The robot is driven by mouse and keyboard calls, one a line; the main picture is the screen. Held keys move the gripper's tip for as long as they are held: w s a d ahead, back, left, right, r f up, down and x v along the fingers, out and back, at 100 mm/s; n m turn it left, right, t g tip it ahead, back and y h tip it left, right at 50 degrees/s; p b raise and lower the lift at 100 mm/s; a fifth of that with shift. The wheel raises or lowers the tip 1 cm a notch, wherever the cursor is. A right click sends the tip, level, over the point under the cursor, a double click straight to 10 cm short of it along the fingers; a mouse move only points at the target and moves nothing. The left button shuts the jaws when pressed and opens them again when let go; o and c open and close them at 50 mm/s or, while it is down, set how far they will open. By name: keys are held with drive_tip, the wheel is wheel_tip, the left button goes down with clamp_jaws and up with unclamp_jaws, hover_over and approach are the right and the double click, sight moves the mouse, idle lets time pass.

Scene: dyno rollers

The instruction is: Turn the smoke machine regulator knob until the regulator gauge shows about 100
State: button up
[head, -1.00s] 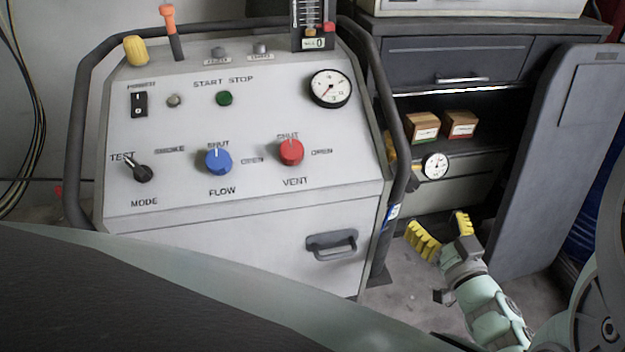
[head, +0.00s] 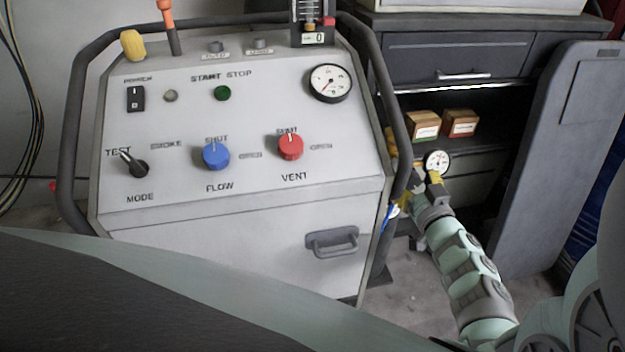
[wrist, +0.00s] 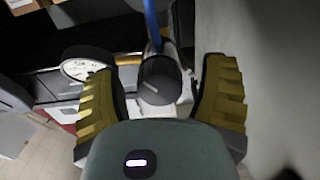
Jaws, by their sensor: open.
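The regulator gauge (head: 437,161) is a round white dial on the right side of the smoke machine, facing the head camera; its reading is too small to tell. In the wrist view the gauge (wrist: 88,63) shows edge-on, partly behind the left finger. A dark grey round knob (wrist: 158,80) with a pale pointer line sits between my yellow fingers in the wrist view. My gripper (head: 420,192) is open just below the gauge, with space showing between each finger and the knob. In the head view I cannot make out the knob beside my gripper.
The smoke machine's sloped panel (head: 190,190) carries a blue flow knob (head: 216,155), a red vent knob (head: 290,147) and another gauge (head: 329,83). A black side rail (head: 398,130) runs close to my gripper. A grey upright panel (head: 560,150) stands to the right. Two small boxes sit behind.

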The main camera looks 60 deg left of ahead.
drive_tip(key=c, duration=1.2)
drive_tip(key=shift+d+r+m+p, duration=0.1)
drive_tip(key=shift+m+p, duration=0.3)
drive_tip(key=shift+p, duration=0.6)
drive_tip(key=m+p, duration=0.1)
drive_tip(key=p, duration=0.2)
drive_tip(key=shift+w+r+m, duration=0.1)
drive_tip(key=shift+m, duration=0.2)
drive_tip(key=m+p, duration=0.2)
drive_tip(key=p, duration=0.1)
drive_tip(key=m+p, duration=0.1)
drive_tip(key=m, duration=0.1)
drive_tip(key=shift+f+p, duration=0.25)
drive_tip(key=shift+p, duration=0.15)
drive_tip(key=shift+f+m, duration=0.2)
drive_tip(key=shift+m, duration=1.8)
drive_tip(key=shift+m+b, duration=0.75)
drive_tip(key=shift+m, duration=0.35)
drive_tip(key=shift+r+m, duration=0.1)
drive_tip(key=shift+m, duration=0.2)
